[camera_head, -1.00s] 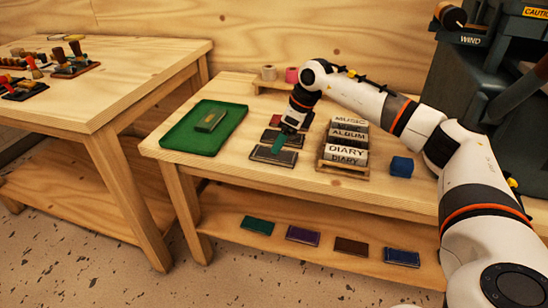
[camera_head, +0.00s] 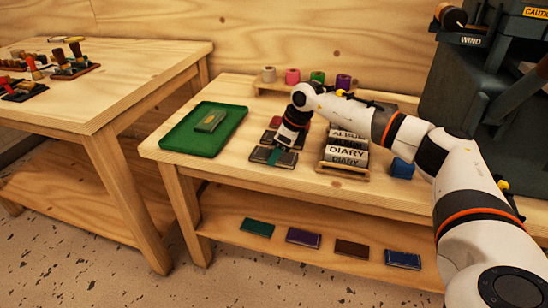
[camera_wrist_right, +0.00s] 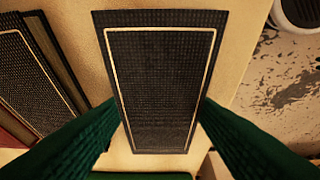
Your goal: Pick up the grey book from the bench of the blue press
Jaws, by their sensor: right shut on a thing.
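The grey book (camera_head: 288,159) lies on the wooden bench (camera_head: 225,168), near its front edge. In the right wrist view the same book (camera_wrist_right: 160,90) is a dark grey cover with a thin gold border line. My right gripper (camera_head: 274,156) reaches down over it, its green fingers shut on the book's two long sides. In the right wrist view the fingers (camera_wrist_right: 156,128) stand one on each side of it. The book appears to rest on the bench; any lift is not clear. The dark blue-grey press (camera_head: 480,110) stands at the right. My left gripper is not in view.
Other books (camera_wrist_right: 35,85) lie close behind the held one. A green tray (camera_head: 175,141) with a book (camera_head: 210,122) is to the left. A rack of labelled boxes (camera_head: 346,160) and a blue block (camera_head: 402,168) stand to the right. Several books lie on the lower shelf.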

